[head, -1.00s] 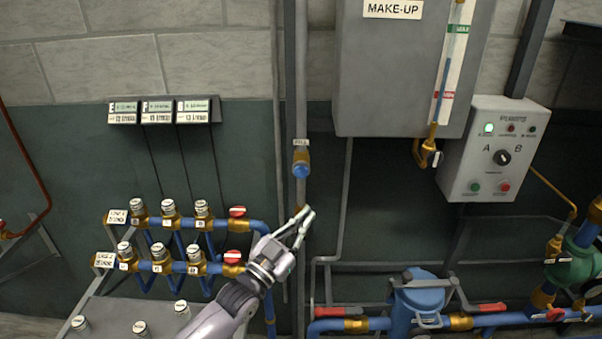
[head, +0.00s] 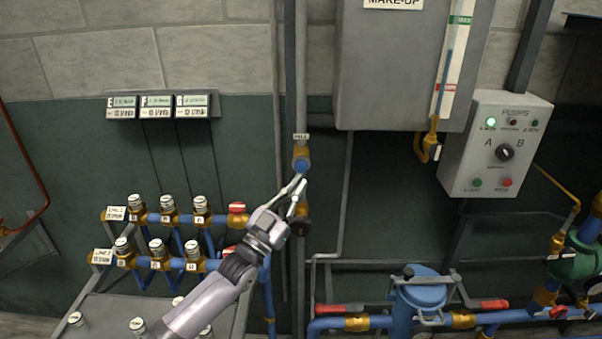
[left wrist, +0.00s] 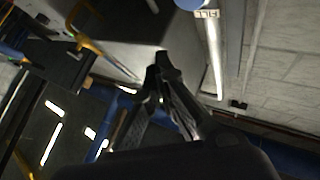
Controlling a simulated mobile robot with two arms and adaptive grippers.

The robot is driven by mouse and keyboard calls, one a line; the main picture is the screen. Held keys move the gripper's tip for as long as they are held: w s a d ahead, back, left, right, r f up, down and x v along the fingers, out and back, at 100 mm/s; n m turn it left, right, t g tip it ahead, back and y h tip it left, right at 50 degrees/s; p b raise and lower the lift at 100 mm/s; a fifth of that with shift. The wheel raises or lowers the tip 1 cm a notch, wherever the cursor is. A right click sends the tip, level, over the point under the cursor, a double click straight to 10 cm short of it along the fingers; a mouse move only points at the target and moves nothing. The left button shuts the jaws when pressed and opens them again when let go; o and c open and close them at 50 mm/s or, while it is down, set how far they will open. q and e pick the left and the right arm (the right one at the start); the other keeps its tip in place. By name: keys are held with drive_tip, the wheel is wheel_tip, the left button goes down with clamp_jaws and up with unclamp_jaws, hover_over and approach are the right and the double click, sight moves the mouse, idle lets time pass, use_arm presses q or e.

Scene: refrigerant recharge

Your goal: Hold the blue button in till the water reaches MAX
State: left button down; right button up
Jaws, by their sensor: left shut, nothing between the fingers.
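The blue button (head: 301,166) sits in a brass fitting on the vertical pipe, under the FILL label (head: 301,137). It shows partly at the top edge of the left wrist view (left wrist: 188,4). My left gripper (head: 301,183) is shut and empty, its tips just below the button in the head view. In the left wrist view the fingertips (left wrist: 162,60) meet, and a gap shows between them and the button. The sight gauge (head: 450,60) on the MAKE-UP tank has a green upper mark and a red lower mark. Its blue column appears to end between them. My right gripper is out of view.
The grey MAKE-UP tank (head: 400,70) hangs right of the pipe, with a pump control box (head: 495,145) beside it. Valve manifolds (head: 165,217) with red handles lie left of my arm. A blue strainer (head: 420,290) stands low on the right.

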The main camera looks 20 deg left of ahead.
sight(301, 165)
use_arm(q)
drive_tip(key=w+b, duration=0.1)
drive_tip(key=w, duration=0.1)
drive_tip(key=w+a+b, duration=0.1)
drive_tip(key=w+b, duration=0.2)
drive_tip(key=shift+w+a, duration=0.3)
idle(0.5)
idle(0.7)
drive_tip(key=shift+w+b, duration=0.4)
drive_tip(key=shift+b, duration=0.05)
drive_tip(key=shift+a, duration=0.1)
drive_tip(key=shift+w+a+b, duration=0.15)
drive_tip(key=shift+w+b, duration=0.35)
drive_tip(key=shift+b, duration=0.1)
idle(4.8)
